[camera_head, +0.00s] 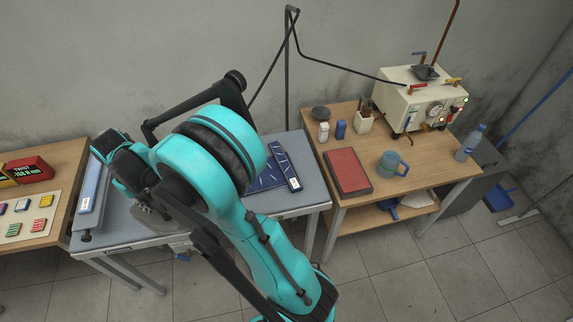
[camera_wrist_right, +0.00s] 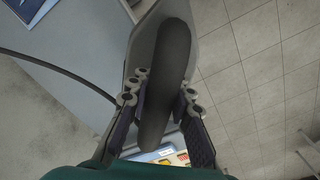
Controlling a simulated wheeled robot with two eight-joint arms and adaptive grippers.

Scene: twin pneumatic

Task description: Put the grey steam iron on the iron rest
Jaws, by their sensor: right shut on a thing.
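In the right wrist view my right gripper (camera_wrist_right: 163,88) is shut on the dark handle of the grey steam iron (camera_wrist_right: 172,60). The handle runs lengthwise between the fingers, and the grey body shows behind it. In the head view my teal right arm reaches over the blue-grey ironing table (camera_head: 285,206) towards its left end and hides most of the gripper and iron. I cannot make out the iron rest for certain; the arm covers much of the tabletop. My left gripper is not in view.
A wooden table (camera_head: 55,232) with coloured packets stands left; another (camera_head: 420,180) holds a red book (camera_head: 347,171), mug (camera_head: 391,163) and cream machine (camera_head: 415,105).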

